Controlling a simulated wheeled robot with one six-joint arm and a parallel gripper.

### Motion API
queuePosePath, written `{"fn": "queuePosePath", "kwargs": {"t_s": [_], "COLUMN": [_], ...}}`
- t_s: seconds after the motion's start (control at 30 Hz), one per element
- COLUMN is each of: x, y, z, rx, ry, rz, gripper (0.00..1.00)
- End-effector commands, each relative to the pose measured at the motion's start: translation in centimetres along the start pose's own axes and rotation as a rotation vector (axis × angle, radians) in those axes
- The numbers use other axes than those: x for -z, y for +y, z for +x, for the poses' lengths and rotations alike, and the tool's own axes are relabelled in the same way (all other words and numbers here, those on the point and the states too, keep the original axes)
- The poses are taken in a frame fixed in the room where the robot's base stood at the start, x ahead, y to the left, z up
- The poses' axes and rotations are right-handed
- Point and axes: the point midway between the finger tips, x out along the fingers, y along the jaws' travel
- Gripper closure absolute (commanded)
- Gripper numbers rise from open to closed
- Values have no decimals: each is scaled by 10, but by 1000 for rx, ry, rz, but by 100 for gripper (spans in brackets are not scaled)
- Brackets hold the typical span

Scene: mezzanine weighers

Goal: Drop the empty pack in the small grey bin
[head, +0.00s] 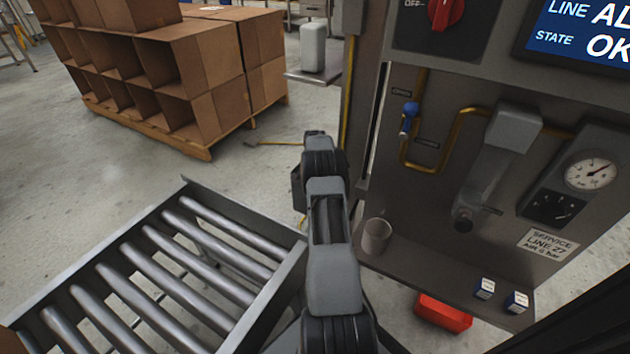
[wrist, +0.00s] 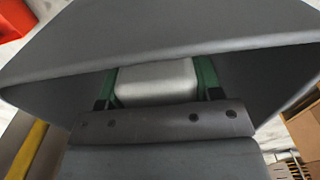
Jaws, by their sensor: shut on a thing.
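In the wrist view my gripper (wrist: 156,85), with its green fingers, is shut on a small pale grey block (wrist: 156,80). This appears to be the pack; I see no label on it. A large dark grey form (wrist: 160,35) with a rounded edge fills most of that view, close around and beyond the fingers. It may be the grey bin, but I cannot tell for sure, nor whether the block touches it. In the head view my arm reaches forward between the conveyor and the service panel, and hides the fingers and the held block.
A roller conveyor (head: 165,250) stands at left, with cardboard boxes (head: 190,70) on a pallet behind. The service panel's ledge (head: 430,275) at right holds a grey-beige cup (head: 377,235) and two small blue-and-white packs (head: 485,288). A red box (head: 443,312) lies below. Open floor lies ahead.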

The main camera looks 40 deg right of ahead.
Motion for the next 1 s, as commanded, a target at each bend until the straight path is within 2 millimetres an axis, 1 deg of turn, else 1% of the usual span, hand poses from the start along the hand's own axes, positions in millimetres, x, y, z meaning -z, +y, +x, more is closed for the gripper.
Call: {"fn": "queuePosePath", "kwargs": {"t_s": [0.4,0.53,0.57,0.6,0.8,1.0], "x": [0,0,0,0,0,0], "y": [0,0,0,0,0,0], "z": [12,12,12,12,12,12], "rx": [0,0,0,-1,0,0], "ry": [-1,-1,-1,-1,-1,-1], "rz": [0,0,0,0,0,0], "gripper": [68,68,39,35,16,15]}}
